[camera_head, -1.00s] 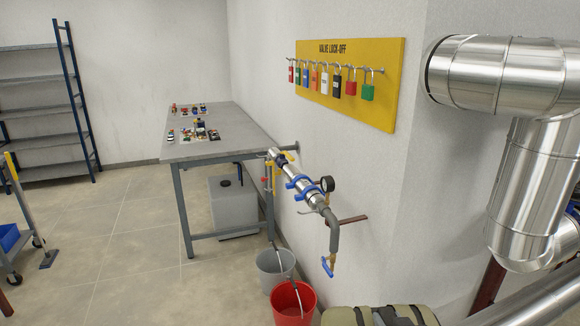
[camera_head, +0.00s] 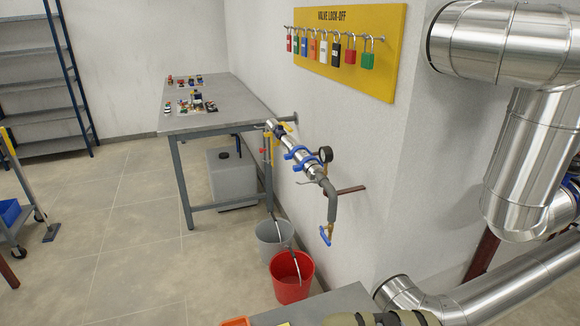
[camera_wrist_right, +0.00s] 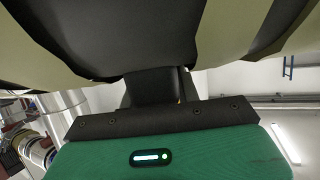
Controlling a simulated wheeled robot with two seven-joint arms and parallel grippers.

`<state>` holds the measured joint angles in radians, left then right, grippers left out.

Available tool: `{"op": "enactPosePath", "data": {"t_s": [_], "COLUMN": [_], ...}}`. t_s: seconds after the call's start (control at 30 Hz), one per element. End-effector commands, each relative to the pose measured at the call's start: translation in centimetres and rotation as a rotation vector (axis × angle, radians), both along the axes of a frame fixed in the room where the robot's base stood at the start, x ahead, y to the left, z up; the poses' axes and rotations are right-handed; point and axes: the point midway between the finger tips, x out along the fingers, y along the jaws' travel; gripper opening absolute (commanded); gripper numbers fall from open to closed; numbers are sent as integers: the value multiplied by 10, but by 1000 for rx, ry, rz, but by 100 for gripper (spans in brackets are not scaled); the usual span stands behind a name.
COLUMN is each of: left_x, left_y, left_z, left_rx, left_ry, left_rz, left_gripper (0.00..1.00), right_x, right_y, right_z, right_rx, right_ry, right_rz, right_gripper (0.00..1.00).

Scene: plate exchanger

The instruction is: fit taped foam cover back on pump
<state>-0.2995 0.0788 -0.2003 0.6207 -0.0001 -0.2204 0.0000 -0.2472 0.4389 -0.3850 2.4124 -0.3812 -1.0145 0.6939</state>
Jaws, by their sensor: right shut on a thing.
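The foam cover (camera_head: 378,319), olive with dark straps, shows only its top edge at the bottom of the head view. In the right wrist view the cover (camera_wrist_right: 236,30) fills the top, pale olive with wide dark bands. My right gripper (camera_wrist_right: 153,88) is shut on a dark part at the cover's underside; the fingertips are hard to make out. The green housing below it is mine. My left gripper is not in view. I cannot make out the pump in either view.
A grey surface (camera_head: 318,306) with an orange item (camera_head: 236,321) lies at the bottom. Shiny clad pipes (camera_head: 535,150) stand at right. A wall valve assembly (camera_head: 305,165) juts out above a red bucket (camera_head: 291,277) and grey bucket (camera_head: 274,240). The floor at left is largely clear.

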Motion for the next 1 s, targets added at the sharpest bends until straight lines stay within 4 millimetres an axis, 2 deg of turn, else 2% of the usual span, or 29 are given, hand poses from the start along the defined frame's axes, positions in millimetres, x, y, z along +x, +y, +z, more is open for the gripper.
{"op": "enactPosePath", "data": {"t_s": [0.23, 0.37, 0.47, 0.7, 1.0], "left_x": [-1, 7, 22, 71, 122], "left_y": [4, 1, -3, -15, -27], "left_z": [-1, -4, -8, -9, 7], "left_rx": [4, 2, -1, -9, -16], "left_ry": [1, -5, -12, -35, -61], "left_rz": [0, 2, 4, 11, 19], "left_gripper": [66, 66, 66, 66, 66], "right_x": [1, 10, 25, 80, 147], "right_y": [0, 4, 10, 25, 21], "right_z": [0, -8, -18, -47, -63], "right_rx": [-1, -1, 0, -4, -5], "right_ry": [-1, -2, -5, -6, -1], "right_rz": [3, 26, 68, 202, 312], "right_gripper": [0, 0, 0, 0, 0]}}
